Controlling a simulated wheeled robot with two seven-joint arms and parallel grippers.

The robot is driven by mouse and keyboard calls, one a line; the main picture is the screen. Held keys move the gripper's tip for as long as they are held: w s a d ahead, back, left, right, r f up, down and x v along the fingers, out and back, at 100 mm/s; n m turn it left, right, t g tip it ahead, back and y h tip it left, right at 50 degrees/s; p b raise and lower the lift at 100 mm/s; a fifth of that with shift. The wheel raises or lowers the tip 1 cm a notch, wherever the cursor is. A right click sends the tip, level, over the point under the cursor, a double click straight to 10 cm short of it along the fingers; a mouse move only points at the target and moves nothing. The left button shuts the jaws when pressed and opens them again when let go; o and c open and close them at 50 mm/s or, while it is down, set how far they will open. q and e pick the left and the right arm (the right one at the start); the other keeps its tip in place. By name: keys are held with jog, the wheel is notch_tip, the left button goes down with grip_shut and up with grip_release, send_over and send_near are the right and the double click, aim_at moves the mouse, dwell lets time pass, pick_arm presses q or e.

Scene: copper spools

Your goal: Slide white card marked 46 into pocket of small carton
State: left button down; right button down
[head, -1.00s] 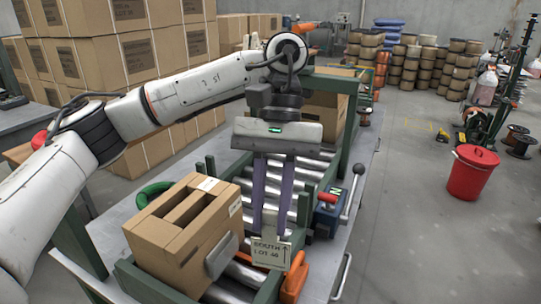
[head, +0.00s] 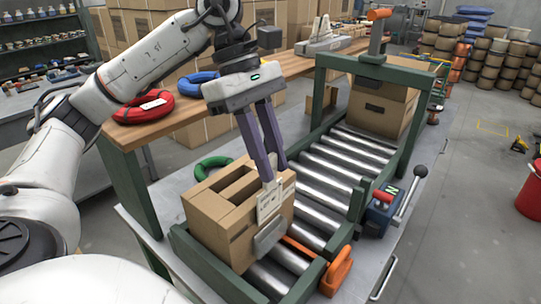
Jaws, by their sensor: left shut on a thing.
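The small carton (head: 213,222) is brown, with slots in its top, and sits at the near end of the roller conveyor. A grey pocket (head: 270,238) is on its right-hand face. My left gripper (head: 270,178) points down beside that face, its purple fingers shut on the white card (head: 276,198). The card hangs upright, slightly tilted, just above the pocket. Its lower edge is at the pocket's mouth; I cannot tell whether it is inside. The print on the card is too small to read now. My right gripper is not in view.
An orange handle (head: 337,270) and a blue lever box (head: 382,210) stand right of the carton. A green ring (head: 212,165) lies behind it. A larger carton (head: 382,108) is under the green frame (head: 318,90). Rollers beyond the small carton are clear.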

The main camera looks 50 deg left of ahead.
aim_at(270, 187)
pick_arm(q)
jog(key=shift+f+b, duration=1.7)
jog(key=shift+f, duration=0.35)
jog(key=shift+f+b, duration=0.4)
jog(key=shift+f, duration=0.2)
jog(key=c, duration=1.5)
grip_release()
jog(key=p+v, duration=0.3)
jog(key=v, duration=0.7)
jog(key=shift+a, duration=0.1)
